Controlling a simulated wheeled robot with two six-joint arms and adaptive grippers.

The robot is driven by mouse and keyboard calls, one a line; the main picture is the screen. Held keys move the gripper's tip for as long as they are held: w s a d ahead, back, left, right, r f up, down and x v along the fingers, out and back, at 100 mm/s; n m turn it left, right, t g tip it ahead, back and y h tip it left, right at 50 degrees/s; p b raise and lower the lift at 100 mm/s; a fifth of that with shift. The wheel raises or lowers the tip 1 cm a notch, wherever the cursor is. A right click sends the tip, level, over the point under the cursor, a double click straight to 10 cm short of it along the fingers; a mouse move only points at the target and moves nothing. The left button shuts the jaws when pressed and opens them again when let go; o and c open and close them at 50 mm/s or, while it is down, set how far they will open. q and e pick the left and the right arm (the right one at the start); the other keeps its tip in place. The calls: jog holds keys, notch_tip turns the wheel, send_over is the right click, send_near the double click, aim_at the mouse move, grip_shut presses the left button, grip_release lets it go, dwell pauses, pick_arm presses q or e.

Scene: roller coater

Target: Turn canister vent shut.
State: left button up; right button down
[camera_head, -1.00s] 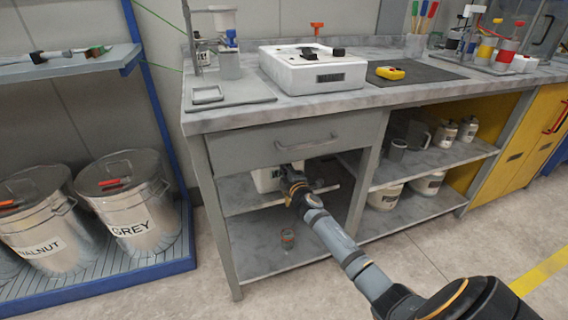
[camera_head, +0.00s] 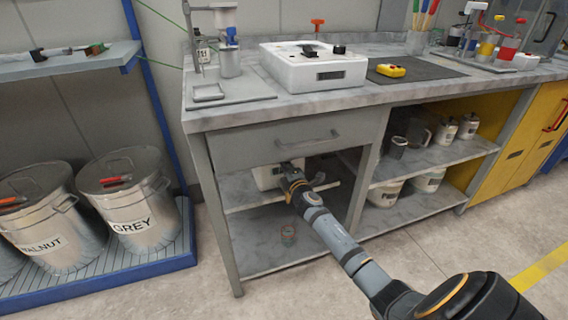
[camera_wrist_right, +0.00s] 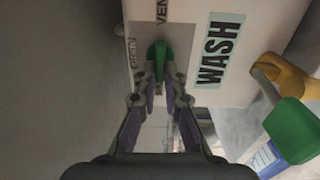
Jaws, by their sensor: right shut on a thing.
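The white canister (camera_head: 267,178) stands on the middle shelf under the drawer, partly hidden by my right arm. In the right wrist view, the canister (camera_wrist_right: 185,35) fills the upper part and carries a WASH label and partly visible vent lettering. The green vent knob (camera_wrist_right: 157,52) is on this face, its long side running up and down the picture. My right gripper (camera_wrist_right: 158,77) is shut on the knob with a finger on each side. In the head view, my right gripper (camera_head: 287,170) reaches in at the canister's right side. My left gripper is out of view.
The closed drawer (camera_head: 290,142) and the benchtop (camera_head: 225,120) are directly above.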

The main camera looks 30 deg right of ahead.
jog(key=c, duration=1.5)
grip_release()
jog(key=shift+f, duration=0.1)
jog(key=shift+o, duration=0.3)
jog(key=v, duration=1.2)
